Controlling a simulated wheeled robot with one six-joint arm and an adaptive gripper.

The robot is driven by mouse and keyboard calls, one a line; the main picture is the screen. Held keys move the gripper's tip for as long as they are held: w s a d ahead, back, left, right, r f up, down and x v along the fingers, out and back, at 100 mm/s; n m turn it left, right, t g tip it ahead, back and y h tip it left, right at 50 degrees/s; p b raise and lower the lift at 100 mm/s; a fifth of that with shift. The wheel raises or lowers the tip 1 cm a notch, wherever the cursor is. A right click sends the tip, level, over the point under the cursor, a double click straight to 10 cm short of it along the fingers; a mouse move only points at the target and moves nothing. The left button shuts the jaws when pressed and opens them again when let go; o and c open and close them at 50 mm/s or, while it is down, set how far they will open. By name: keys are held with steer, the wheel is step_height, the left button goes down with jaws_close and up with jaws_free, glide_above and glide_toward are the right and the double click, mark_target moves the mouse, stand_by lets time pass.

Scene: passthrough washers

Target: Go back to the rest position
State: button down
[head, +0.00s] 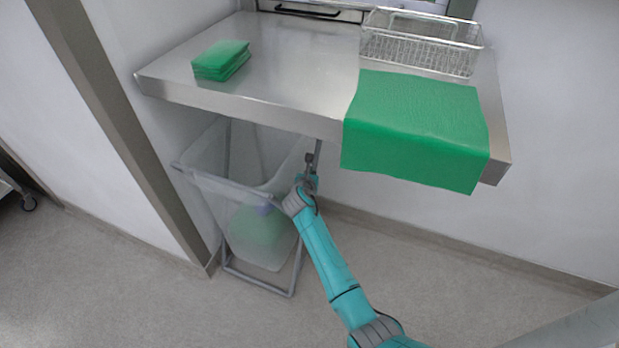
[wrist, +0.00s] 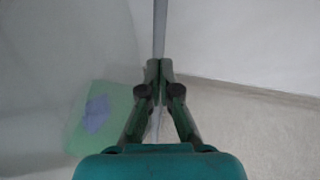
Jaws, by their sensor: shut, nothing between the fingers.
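My gripper (head: 309,160) is at the end of my teal arm, in front of the steel table's front edge and by the right side of the bin. In the wrist view my gripper (wrist: 159,66) has its two fingers together at the tips with nothing between them. A thin grey bar (wrist: 160,25) shows just past the fingertips; whether they touch it I cannot tell.
The steel table (head: 290,75) bears a folded green stack (head: 220,60), a wire basket (head: 420,48) and a green cloth (head: 415,125) hanging over its front edge. A translucent bin (head: 215,165) in a grey frame holds something green and purple. Floor at right is clear.

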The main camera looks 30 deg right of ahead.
steer(key=shift+v, duration=2.05)
steer(key=shift+f, duration=0.15)
steer(key=s+a+f+m+t+y, duration=0.1)
steer(key=s+a+f+m+y, duration=0.25)
steer(key=s, duration=0.75)
steer(key=s+a+f+m+t+y, duration=0.15)
steer(key=s+a+m, duration=0.35)
steer(key=s, duration=0.5)
steer(key=s+a+f+m+t+y, duration=0.1)
steer(key=s+a+f+m, duration=0.4)
steer(key=s, duration=0.6)
steer(key=s+a+r+m+t+y, duration=0.1)
steer(key=s+a+r+m, duration=0.1)
steer(key=s+r+m, duration=0.5)
steer(key=s+a+r+m+y, duration=0.1)
steer(key=s+a+r+m, duration=0.2)
steer(key=s+r+m, duration=0.4)
steer(key=s+r, duration=0.8)
steer(key=s, duration=0.2)
steer(key=shift+a+r+t+y, duration=0.15)
steer(key=shift+a+t+y, duration=0.1)
steer(key=shift+t+y, duration=0.1)
steer(key=shift+s, duration=0.1)
